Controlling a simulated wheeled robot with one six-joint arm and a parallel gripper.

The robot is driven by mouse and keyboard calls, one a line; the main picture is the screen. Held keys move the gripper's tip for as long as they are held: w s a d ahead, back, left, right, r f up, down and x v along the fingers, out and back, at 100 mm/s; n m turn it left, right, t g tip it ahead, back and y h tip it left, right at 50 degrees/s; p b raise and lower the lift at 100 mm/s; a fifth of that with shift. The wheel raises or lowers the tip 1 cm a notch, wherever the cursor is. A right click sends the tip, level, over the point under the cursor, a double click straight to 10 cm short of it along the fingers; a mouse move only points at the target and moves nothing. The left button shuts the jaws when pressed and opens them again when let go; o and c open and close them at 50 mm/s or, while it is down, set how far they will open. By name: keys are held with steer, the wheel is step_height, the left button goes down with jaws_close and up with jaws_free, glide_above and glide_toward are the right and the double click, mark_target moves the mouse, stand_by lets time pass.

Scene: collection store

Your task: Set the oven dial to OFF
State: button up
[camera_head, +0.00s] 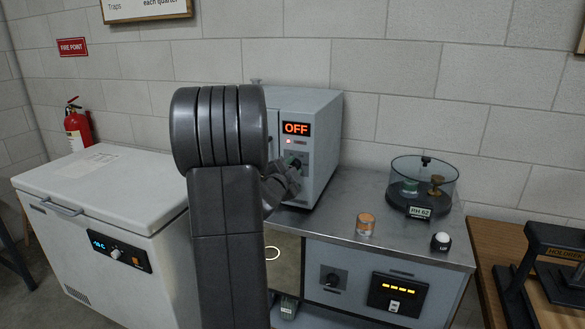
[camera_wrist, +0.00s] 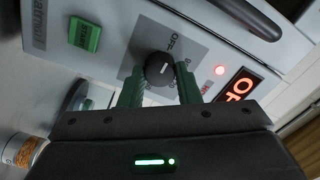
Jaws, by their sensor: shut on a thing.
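The grey oven (camera_head: 305,105) stands on the metal counter. Its orange display (camera_head: 296,129) reads OFF, and a small red light glows below it. The display also shows at the right edge of the wrist view (camera_wrist: 243,84). The round black oven dial (camera_wrist: 158,67) sits on a dark plate with an OFF label printed beside it. My gripper (camera_wrist: 159,78) is shut on the dial, with one green finger on each side. A pale mark shows on the dial's face. In the head view my arm covers much of the oven front.
A white chest freezer (camera_head: 110,200) stands at the left. On the counter (camera_head: 330,205) are an orange-topped jar (camera_head: 366,224), a glass-covered dish (camera_head: 424,182) and a small black item with a white ball (camera_head: 441,241). A fire extinguisher (camera_head: 77,130) is by the wall.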

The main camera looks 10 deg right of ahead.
stand_by(0.3)
steer(key=o, duration=1)
steer(key=shift+s+a, duration=0.1)
steer(key=shift+a, duration=0.05)
steer(key=b+v, duration=0.1)
steer(key=v, duration=1.2)
steer(key=shift+s+a, duration=0.2)
steer(key=shift+s, duration=0.05)
steer(key=p+x, duration=0.1)
steer(key=x, duration=1.3)
steer(key=shift+s, duration=0.1)
